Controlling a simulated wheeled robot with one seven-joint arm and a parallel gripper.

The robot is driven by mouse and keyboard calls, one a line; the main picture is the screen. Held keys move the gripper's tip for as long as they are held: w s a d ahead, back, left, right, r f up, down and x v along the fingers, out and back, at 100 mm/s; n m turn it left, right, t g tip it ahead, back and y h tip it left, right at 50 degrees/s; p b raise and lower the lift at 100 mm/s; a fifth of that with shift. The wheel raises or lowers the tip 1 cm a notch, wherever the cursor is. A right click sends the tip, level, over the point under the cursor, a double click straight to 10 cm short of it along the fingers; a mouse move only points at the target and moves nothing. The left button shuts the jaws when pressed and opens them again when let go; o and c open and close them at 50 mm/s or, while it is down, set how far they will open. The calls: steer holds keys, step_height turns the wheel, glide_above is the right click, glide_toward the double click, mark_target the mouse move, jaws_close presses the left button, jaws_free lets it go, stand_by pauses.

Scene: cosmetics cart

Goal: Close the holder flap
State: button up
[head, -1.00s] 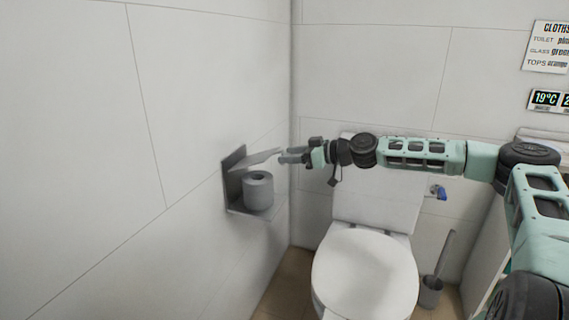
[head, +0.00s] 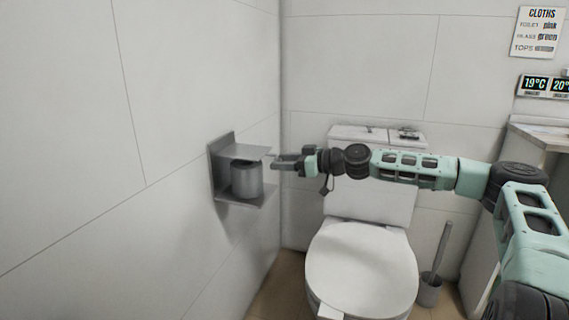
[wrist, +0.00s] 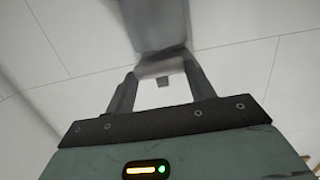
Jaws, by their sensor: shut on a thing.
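The grey metal holder (head: 222,180) is mounted on the left wall. Its flap (head: 242,151) stands out roughly level above a grey roll (head: 247,181) on the lower shelf. My gripper (head: 276,163) is at the flap's front edge, reaching in from the right, and is shut on the flap. In the wrist view, the two fingers (wrist: 160,75) straddle a pale front part of the flap, and its grey surface (wrist: 155,25) runs on beyond them. The exact contact is blurred.
A white toilet (head: 361,262) with a closed lid stands below my arm. A toilet brush (head: 430,290) is on the floor to its right. A counter (head: 540,135) is at the right edge. The wall around the holder is clear.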

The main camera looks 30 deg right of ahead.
steer(key=shift+f, duration=0.65)
steer(key=o, duration=1.4)
steer(key=shift+f, duration=0.1)
steer(key=shift+r, duration=0.25)
steer(key=p+v, duration=0.1)
steer(key=v, duration=1.6)
steer(key=shift+r, duration=0.2)
steer(key=shift+s+d, duration=0.1)
steer(key=shift+d, duration=0.05)
